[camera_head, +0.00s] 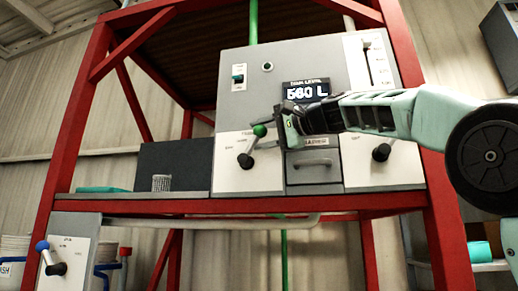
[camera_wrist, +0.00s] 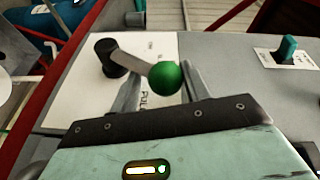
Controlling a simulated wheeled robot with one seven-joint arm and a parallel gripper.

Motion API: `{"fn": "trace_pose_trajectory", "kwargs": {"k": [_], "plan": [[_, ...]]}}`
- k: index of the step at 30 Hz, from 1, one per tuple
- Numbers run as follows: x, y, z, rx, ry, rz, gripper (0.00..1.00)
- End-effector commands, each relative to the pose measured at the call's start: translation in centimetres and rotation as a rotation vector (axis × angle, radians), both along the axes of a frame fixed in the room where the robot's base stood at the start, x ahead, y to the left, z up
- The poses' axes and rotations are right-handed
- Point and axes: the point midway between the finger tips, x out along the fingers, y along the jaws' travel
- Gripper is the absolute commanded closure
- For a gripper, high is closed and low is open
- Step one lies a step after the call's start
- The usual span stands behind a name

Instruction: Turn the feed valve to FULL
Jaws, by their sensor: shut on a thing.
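The valve is a lever with a round green knob (camera_head: 260,130) on a white plate of the grey panel. Its dark hub (camera_head: 246,161) is at the lower left of the knob. In the wrist view the grey lever arm runs from the black hub (camera_wrist: 108,57) to the green knob (camera_wrist: 165,78). My gripper (camera_head: 277,124) reaches in from the right and is shut on the green knob, which sits between its fingers (camera_wrist: 163,88). Lettering like "FULL" shows on the plate below the lever, partly hidden by a finger; the other markings are too small to read.
A display (camera_head: 306,91) reads about 560 L. A drawer handle (camera_head: 313,163) and another dark lever (camera_head: 381,152) are to the right. A green toggle switch (camera_wrist: 288,48) also shows. A blue-knobbed lever (camera_head: 42,246) is at lower left. Red frame posts (camera_head: 72,120) flank the panel.

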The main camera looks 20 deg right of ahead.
Motion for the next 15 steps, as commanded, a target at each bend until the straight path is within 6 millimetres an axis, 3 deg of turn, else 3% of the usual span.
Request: {"fn": "trace_pose_trajectory", "kwargs": {"k": [1, 15], "plan": [[0.06, 0.67, -1.22, 0.012, 0.008, 0.022, 0.94], [-0.11, 0.47, -0.85, 0.054, -0.022, 0.023, 0.95]]}}
